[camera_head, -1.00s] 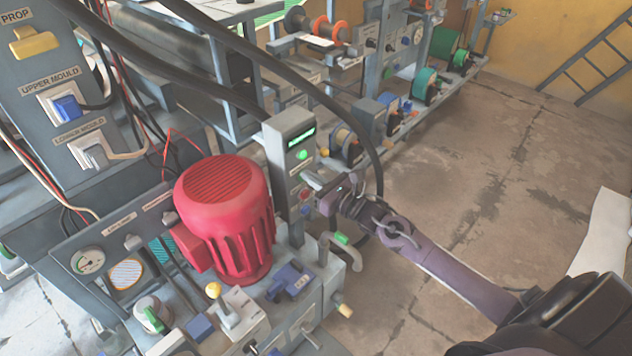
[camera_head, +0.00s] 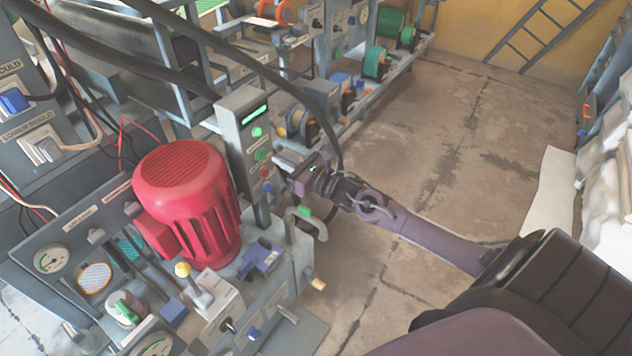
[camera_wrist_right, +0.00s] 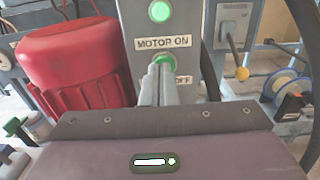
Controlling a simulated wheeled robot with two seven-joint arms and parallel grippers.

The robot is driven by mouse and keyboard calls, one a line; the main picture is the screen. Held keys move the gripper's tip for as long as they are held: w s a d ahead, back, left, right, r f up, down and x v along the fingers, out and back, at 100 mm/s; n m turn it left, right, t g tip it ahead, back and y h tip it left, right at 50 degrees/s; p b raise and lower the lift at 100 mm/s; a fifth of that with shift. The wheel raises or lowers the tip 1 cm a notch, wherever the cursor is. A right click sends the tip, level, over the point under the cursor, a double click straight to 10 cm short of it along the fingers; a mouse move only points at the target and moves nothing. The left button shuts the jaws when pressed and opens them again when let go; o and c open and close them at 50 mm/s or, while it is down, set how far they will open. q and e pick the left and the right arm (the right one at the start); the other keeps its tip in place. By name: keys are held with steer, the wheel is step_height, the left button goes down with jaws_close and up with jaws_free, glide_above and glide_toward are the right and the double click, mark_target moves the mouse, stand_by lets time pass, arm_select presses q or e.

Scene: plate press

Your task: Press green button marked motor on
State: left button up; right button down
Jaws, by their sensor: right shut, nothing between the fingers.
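A grey control column (camera_head: 238,140) carries a row of buttons beside the red motor. The green button (camera_wrist_right: 164,61) sits just under the MOTOR ON label (camera_wrist_right: 163,43) in the right wrist view. It also shows in the head view (camera_head: 261,155). My right gripper (camera_wrist_right: 160,70) is shut and empty, with its fingertips in front of the lower part of this button. I cannot tell whether they touch it. The fingers hide part of the label below, where OFF can be read. In the head view the right gripper (camera_head: 284,166) points at the column from the right.
A lit green lamp (camera_wrist_right: 159,12) is above the label. A red button (camera_head: 265,172) and a blue one (camera_head: 267,187) are lower on the column. The red motor (camera_head: 188,205) stands left of it. A black hose (camera_head: 290,85) arches above my wrist. Open floor lies to the right.

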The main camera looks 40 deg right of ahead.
arm_select(q)
steer(key=shift+w+a+f+p, duration=0.1)
steer(key=shift+f+p, duration=0.15)
steer(key=shift+f, duration=0.55)
steer(key=shift+w+a+f+p, duration=0.1)
steer(key=shift+f+p, duration=0.1)
steer(key=shift+f, duration=0.6)
arm_select(e)
steer(key=v, duration=0.8)
steer(key=shift+s+d+f, duration=0.2)
steer(key=shift+s+d, duration=0.1)
steer(key=shift+d, duration=0.05)
arm_select(q)
steer(key=shift+s+d, duration=0.1)
steer(key=shift+s, duration=0.05)
